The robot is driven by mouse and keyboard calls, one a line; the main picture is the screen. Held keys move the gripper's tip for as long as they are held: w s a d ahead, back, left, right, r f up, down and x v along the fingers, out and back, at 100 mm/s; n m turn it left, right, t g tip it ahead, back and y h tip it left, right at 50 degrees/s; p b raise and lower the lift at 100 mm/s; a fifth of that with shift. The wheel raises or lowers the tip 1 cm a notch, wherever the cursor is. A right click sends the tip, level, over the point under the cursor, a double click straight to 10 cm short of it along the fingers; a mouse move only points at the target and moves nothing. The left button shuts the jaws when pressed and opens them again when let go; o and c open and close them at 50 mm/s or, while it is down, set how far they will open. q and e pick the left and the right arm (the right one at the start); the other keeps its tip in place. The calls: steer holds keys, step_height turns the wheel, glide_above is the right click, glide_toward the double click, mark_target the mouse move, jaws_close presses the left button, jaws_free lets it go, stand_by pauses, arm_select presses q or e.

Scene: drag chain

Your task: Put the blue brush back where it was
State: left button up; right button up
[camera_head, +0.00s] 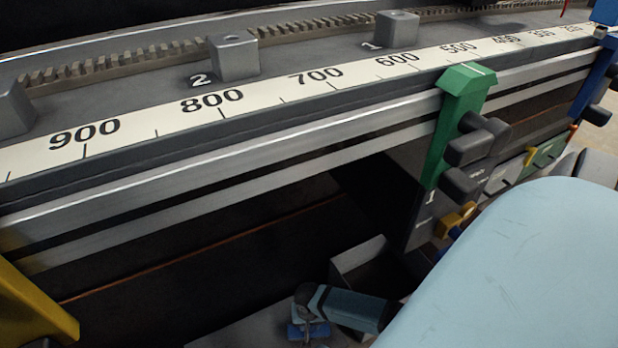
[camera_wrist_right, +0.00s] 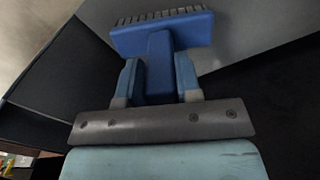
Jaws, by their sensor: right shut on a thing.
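The blue brush (camera_wrist_right: 160,68) is in the right wrist view, its wide head and grey bristles pointing away from the gripper. My right gripper (camera_wrist_right: 158,82) is shut on its handle, one finger on each side. In the head view my right gripper (camera_head: 306,308) is low in the middle, below the rail, mostly hidden by its own arm. A small blue part of the brush (camera_head: 308,331) shows beside it, above a grey surface (camera_head: 245,332). Whether the brush touches that surface I cannot tell. My left gripper is not in view.
A grey box-like part (camera_head: 362,268) stands just behind the right gripper. A long rail with a number scale (camera_head: 310,78) crosses above, with a green bracket (camera_head: 455,125) and a yellow bracket (camera_head: 35,305). Dark open space lies under the rail.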

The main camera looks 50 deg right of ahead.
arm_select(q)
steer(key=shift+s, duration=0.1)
arm_select(e)
steer(key=o, duration=0.8)
steer(key=shift+o, duration=0.2)
steer(key=shift+r, duration=0.35)
step_height(320, 180, up, 7)
steer(key=p, duration=0.4)
steer(key=shift+f, duration=0.1)
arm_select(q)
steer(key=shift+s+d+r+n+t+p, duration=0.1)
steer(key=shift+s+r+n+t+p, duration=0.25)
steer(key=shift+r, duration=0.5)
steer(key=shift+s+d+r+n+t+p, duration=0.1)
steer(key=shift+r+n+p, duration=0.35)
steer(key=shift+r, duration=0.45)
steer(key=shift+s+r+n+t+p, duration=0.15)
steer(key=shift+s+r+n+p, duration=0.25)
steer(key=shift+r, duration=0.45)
arm_select(e)
steer(key=shift+r, duration=2.35)
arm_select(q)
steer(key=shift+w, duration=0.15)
